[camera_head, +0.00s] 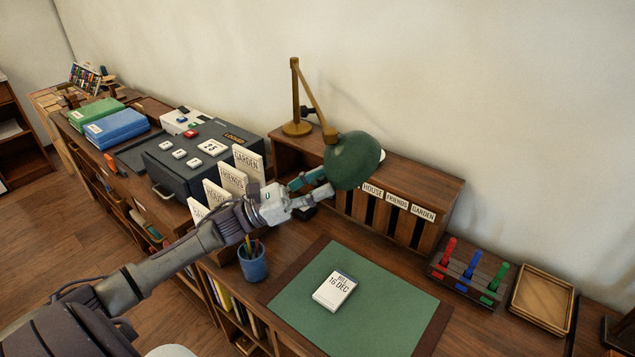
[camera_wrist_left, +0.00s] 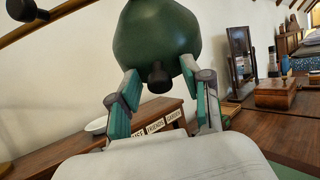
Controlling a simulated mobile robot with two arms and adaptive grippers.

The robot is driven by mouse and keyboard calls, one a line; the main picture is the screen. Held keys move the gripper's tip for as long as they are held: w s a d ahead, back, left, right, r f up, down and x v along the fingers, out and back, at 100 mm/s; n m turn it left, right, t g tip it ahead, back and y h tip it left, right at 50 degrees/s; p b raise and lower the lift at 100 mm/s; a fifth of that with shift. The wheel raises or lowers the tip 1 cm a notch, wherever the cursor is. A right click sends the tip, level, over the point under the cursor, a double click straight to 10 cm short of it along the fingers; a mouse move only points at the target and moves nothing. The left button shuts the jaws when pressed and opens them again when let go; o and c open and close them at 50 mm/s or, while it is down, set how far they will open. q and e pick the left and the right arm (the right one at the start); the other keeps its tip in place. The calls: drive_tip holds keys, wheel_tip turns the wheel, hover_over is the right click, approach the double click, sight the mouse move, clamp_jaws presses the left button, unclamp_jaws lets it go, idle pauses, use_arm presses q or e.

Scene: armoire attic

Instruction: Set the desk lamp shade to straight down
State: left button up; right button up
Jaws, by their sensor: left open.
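The desk lamp has a mustard-coloured jointed arm and base (camera_head: 297,128) on top of the wooden pigeonhole unit. My left gripper (camera_head: 318,187) is open beside the shade's lower left side. In the left wrist view the shade (camera_wrist_left: 155,35) fills the top middle. A dark knob (camera_wrist_left: 159,77) on it sits between the open fingers (camera_wrist_left: 160,80); I cannot tell whether they touch it. My right gripper is not in view.
Coloured pegs (camera_head: 468,268) and a wooden tray (camera_head: 542,299) stand at right. The mat is mostly clear.

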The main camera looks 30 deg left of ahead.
use_arm(q)
drive_tip(key=c, duration=0.8)
clamp_jaws()
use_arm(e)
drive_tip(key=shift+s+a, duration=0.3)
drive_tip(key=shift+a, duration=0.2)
use_arm(q)
drive_tip(key=shift+r, duration=0.1)
drive_tip(key=shift+s+a+r+g+y+p, duration=0.3)
drive_tip(key=shift+p, duration=0.5)
drive_tip(key=s+a+r+g+y+p, duration=0.1)
drive_tip(key=p, duration=0.2)
drive_tip(key=s+a+r+g+y+p, duration=0.1)
drive_tip(key=g+y+p, duration=0.1)
drive_tip(key=p, duration=0.2)
drive_tip(key=shift+s+a, duration=0.1)
drive_tip(key=shift+s, duration=0.05)
drive_tip(key=shift+s+a+r+y+p, duration=0.15)
drive_tip(key=shift+s+a+r+p, duration=0.15)
drive_tip(key=shift+a+r+p, duration=0.15)
drive_tip(key=shift+s+a+r+y+p, duration=0.15)
drive_tip(key=shift+s+a+r+p, duration=0.15)
drive_tip(key=shift+r, duration=0.25)
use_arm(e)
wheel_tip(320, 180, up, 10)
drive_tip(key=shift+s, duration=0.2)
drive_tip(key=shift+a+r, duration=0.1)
